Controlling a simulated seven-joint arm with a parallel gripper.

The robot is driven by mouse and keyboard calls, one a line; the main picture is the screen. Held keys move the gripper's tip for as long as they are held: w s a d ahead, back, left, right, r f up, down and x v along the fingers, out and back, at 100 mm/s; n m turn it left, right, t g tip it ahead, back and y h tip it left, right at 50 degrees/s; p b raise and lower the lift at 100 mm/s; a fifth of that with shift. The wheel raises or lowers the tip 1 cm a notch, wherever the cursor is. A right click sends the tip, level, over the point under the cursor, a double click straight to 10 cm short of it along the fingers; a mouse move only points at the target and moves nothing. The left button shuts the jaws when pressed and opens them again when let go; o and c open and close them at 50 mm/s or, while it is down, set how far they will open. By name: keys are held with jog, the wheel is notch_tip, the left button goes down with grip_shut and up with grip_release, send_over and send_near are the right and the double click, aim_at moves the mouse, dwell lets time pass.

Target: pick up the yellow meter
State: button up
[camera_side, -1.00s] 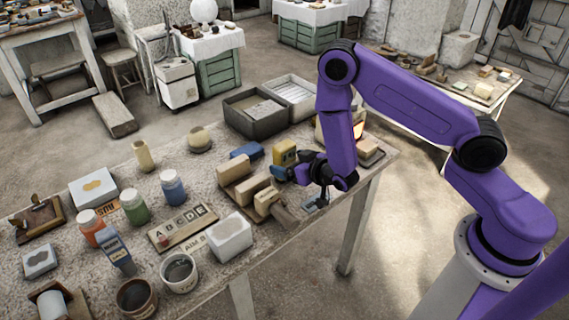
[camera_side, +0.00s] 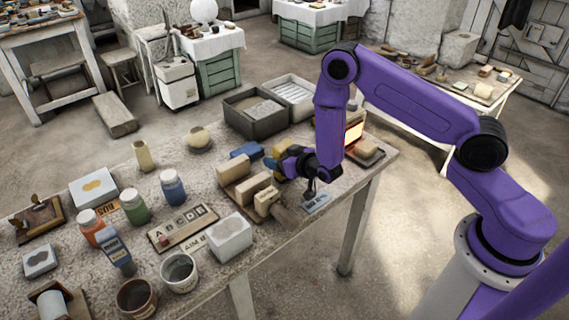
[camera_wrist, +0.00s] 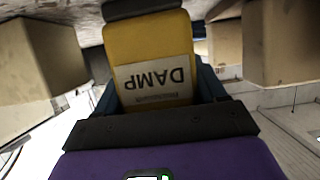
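The yellow meter (camera_wrist: 150,50) fills the middle of the wrist view, with a white "DAMP" label that reads upside down and a dark end at the top. In the side view only a small yellow part of the meter (camera_side: 283,146) shows, mostly hidden behind my gripper (camera_side: 277,160). In the wrist view my gripper (camera_wrist: 155,80) has its dark blue fingers spread apart, one on each side of the meter. The fingers are very close to its sides, and I see no clear grip on it.
Tan blocks (camera_side: 250,187) stand close by at the left, and blocks (camera_wrist: 275,45) flank the meter in the wrist view. A blue object (camera_side: 246,150) lies behind. A small screen device (camera_side: 353,136) stands to the right. A grey box (camera_side: 256,113) sits farther back.

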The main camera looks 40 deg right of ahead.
aim_at(281, 148)
jog(key=shift+c, duration=0.9)
jog(key=shift+r, duration=0.1)
jog(key=shift+r, duration=0.75)
jog(key=shift+s+d+r, duration=0.75)
jog(key=shift+s+r, duration=5.05)
jog(key=shift+s, duration=1.1)
jog(key=w+f, duration=0.3)
jog(key=w, duration=0.1)
jog(key=w+a+f, duration=0.1)
jog(key=w+f, duration=0.2)
jog(key=w, duration=0.2)
jog(key=w+f, duration=0.4)
jog(key=shift+w+a, duration=0.25)
jog(key=shift+w, duration=0.15)
jog(key=shift+f, duration=1.5)
